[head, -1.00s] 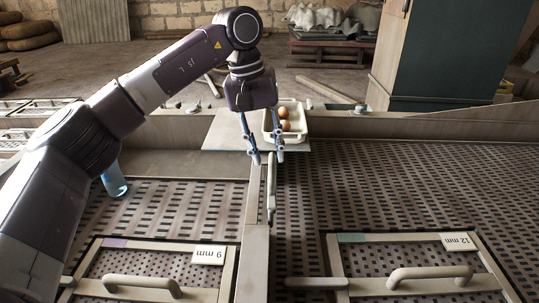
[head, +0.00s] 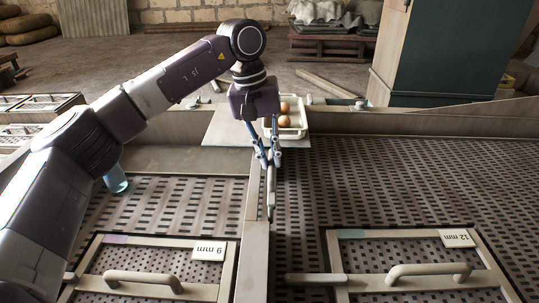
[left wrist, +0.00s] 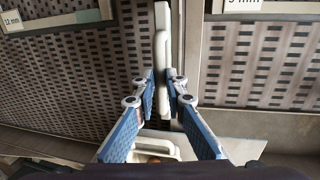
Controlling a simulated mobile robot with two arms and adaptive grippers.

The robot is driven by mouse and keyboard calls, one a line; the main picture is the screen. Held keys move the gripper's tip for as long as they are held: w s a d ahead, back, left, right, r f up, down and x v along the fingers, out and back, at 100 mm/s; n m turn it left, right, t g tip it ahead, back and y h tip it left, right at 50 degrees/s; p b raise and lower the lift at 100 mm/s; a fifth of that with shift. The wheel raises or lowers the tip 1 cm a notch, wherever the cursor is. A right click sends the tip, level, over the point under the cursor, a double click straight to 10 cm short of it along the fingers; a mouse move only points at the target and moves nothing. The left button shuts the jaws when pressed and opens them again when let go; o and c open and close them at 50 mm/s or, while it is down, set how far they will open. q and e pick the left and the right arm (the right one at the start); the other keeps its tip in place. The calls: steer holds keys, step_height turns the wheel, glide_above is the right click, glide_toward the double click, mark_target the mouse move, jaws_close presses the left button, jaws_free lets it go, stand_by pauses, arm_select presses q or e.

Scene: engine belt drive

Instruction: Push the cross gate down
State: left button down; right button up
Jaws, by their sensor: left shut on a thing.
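A narrow pale upright bar (head: 271,190), which appears to be the cross gate or its handle, stands along the central divider between the two perforated decks. My left gripper (head: 270,163) points down at its far end, with its fingers shut on it. In the left wrist view the bar (left wrist: 162,50) runs up from between the fingertips of my left gripper (left wrist: 163,88). The fingers hide part of its held end. My right gripper is in neither view now.
A white tray (head: 301,131) with brown round items sits just behind the gripper. Framed panels labelled 9 mm (head: 209,251) and 12 mm (head: 457,238), with handles, lie in front. A blue cup (head: 115,180) stands at left below my arm. The right deck (head: 420,185) is clear.

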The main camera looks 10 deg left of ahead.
mark_target(269, 168)
arm_select(q)
steer(key=shift+f, duration=0.1)
step_height(269, 168, down, 3)
steer(key=shift+f+b, duration=0.2)
steer(key=shift+b, duration=0.9)
steer(key=shift+s, duration=0.1)
steer(key=c, duration=2)
jaws_free()
steer(key=shift+o, duration=0.2)
steer(key=shift+r, duration=0.1)
step_height(269, 168, up, 12)
steer(key=a, duration=0.2)
steer(key=shift+a+f, duration=0.15)
steer(key=shift+f, duration=0.05)
steer(key=shift+s, duration=0.15)
